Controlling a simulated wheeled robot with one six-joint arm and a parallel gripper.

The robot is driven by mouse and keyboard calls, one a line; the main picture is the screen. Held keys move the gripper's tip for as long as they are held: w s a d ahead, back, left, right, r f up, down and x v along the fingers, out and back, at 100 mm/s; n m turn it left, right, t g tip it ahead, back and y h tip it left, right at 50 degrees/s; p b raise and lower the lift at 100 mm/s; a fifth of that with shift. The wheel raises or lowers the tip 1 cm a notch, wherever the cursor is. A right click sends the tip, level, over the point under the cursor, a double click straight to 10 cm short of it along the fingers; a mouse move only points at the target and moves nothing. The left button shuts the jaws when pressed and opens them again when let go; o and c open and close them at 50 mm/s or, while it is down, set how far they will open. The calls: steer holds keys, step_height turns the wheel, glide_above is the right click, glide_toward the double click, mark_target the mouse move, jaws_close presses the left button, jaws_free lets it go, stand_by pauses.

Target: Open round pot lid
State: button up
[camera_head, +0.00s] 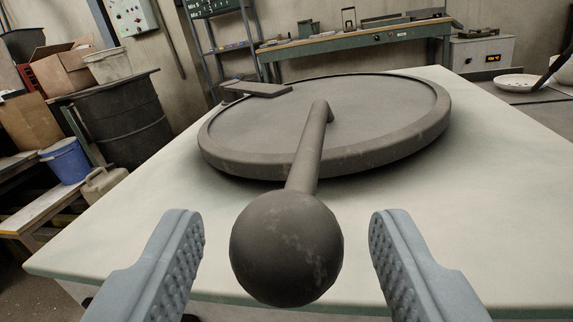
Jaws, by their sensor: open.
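The round pot lid (250,137) is a large dark grey disc with a raised rim, lying level at the middle of the pale surface. A rod handle (308,150) rises from the lid and points toward me, ending in a dark ball knob (286,249). My gripper (287,235) is open, one finger on each side of the knob. Gaps show between the knob and both ridged fingers, so they appear apart from it. The pot itself is not visible, and the lid's underside is hidden.
The pale table top (130,235) is mostly bare around the lid. A flat dark bracket (256,89) sits at the lid's far left rim. A white perforated bowl (517,83) is at the far right. A dark barrel (117,122) and blue bucket (65,160) stand left; a green workbench (355,48) stands behind.

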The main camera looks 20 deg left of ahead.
steer(key=shift+w+a, duration=0.15)
steer(key=shift+w, duration=0.85)
jaws_close()
